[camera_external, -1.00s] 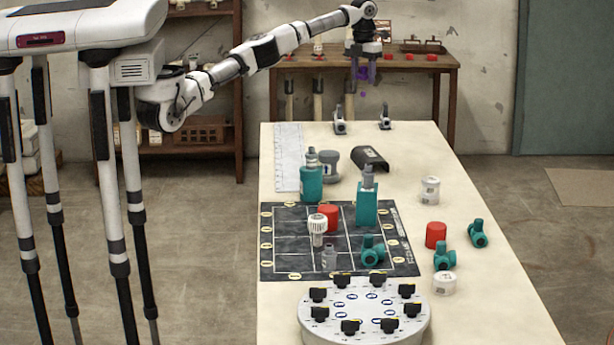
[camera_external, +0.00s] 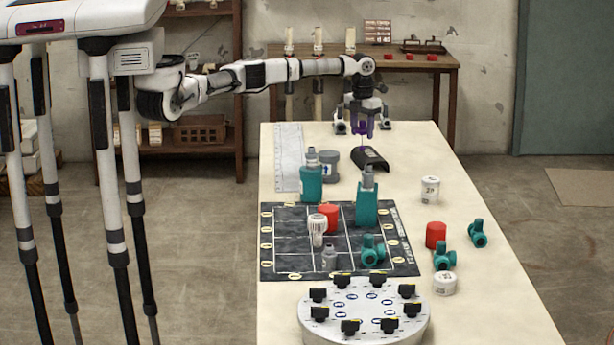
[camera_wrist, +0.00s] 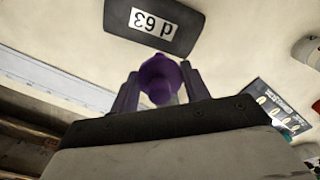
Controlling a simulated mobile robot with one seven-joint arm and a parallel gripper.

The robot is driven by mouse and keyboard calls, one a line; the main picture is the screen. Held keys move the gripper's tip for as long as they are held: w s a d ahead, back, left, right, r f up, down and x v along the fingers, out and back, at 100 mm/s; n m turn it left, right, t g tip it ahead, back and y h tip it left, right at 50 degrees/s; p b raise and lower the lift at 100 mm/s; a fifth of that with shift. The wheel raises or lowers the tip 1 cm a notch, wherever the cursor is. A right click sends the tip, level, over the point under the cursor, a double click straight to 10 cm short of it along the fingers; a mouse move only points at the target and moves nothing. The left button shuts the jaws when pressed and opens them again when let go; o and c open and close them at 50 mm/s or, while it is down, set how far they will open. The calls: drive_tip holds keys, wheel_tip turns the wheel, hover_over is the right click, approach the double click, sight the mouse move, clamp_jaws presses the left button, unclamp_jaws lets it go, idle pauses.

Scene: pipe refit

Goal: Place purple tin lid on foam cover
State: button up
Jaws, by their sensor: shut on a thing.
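My gripper (camera_external: 363,132) is shut on a small purple piece, the tin lid (camera_wrist: 158,80), which has a round, knob-like shape in the wrist view. In the external view it is small and hard to tell from my purple fingers. A dark, curved half-shell, which I take as the foam cover (camera_external: 371,159), lies on the pale table. It also shows in the wrist view (camera_wrist: 178,38), ahead of my fingers, with a white label reading "d 63". My gripper is above and just behind the cover, with the lid apart from it.
Two grey clamps (camera_external: 340,127) stand at the table's far end, close around my gripper. The table (camera_external: 420,160) right of the cover is clear.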

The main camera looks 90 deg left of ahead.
drive_tip(key=shift+f, duration=1)
drive_tip(key=shift+f, duration=0.4)
drive_tip(key=o, duration=0.9)
drive_tip(key=shift+o, duration=0.2)
drive_tip(key=shift+r, duration=0.15)
